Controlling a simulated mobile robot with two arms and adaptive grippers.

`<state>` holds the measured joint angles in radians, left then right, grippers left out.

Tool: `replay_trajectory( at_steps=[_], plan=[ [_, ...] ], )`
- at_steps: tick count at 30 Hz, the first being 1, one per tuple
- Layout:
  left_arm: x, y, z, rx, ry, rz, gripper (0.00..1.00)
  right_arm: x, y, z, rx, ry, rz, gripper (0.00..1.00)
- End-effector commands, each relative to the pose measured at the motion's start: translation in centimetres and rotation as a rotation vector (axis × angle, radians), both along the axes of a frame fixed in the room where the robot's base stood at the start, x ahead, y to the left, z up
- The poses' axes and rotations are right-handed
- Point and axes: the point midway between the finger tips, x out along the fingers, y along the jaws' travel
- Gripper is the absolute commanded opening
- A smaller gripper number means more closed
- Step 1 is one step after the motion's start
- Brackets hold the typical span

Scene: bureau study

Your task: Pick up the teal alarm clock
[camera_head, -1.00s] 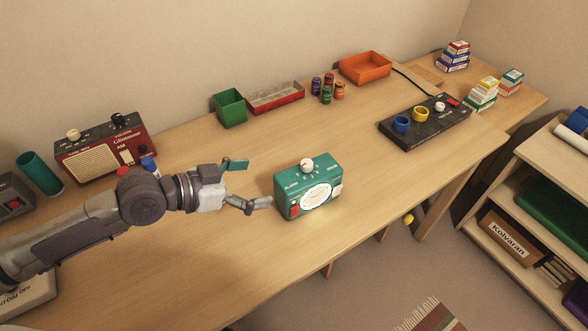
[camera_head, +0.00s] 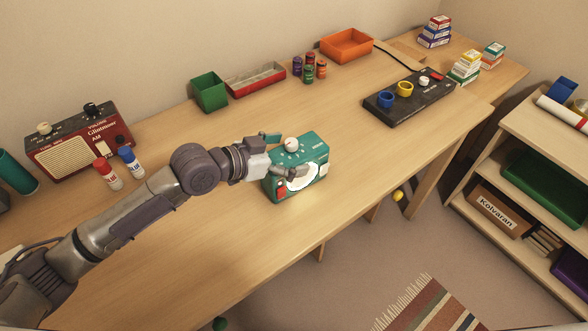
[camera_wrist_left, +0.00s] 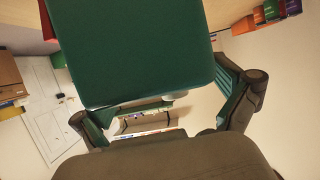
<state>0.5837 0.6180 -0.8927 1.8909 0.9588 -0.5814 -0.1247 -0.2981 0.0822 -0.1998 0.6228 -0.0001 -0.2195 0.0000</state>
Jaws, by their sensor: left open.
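The teal alarm clock (camera_head: 312,164) stands upright on the wooden desk, with a pale knob on top and a round white dial on its front. My left gripper (camera_head: 279,154) is at the clock's left end, open, with one finger by its back side and one in front of its dial. In the left wrist view the clock (camera_wrist_left: 135,45) fills the upper middle, and the open fingers of my left gripper (camera_wrist_left: 160,108) stand on either side of it. Contact cannot be told. My right gripper does not show.
A red radio (camera_head: 80,140) and two small bottles (camera_head: 118,168) stand at the left. A green box (camera_head: 209,92), a red tray (camera_head: 256,80) and several small cans (camera_head: 308,68) are behind. A black panel (camera_head: 410,97) lies at the right. The desk's front edge is close to the clock.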

Motion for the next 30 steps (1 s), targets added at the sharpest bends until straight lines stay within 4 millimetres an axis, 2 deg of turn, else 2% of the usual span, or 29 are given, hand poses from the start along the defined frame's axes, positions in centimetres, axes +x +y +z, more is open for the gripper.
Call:
replay_trajectory(
  at_steps=[2, 11, 27, 28, 30],
  plan=[
    [0.45, -0.67, -0.62, 0.0, 0.0, 0.0, 1.0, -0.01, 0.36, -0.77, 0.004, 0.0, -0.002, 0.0],
    [0.68, -0.96, -0.55, 0.002, 0.001, 0.001, 1.0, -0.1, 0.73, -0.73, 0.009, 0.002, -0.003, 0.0],
    [0.66, -0.93, -0.55, 0.001, 0.0, 0.001, 0.1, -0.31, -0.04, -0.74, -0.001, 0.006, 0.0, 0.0],
    [0.66, -0.92, -0.56, 0.002, 0.001, 0.001, 0.05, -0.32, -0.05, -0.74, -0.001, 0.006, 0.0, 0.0],
    [0.7, -0.95, -0.38, -0.001, -0.003, 0.001, 0.03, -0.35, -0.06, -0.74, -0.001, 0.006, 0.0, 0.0]
  ],
)
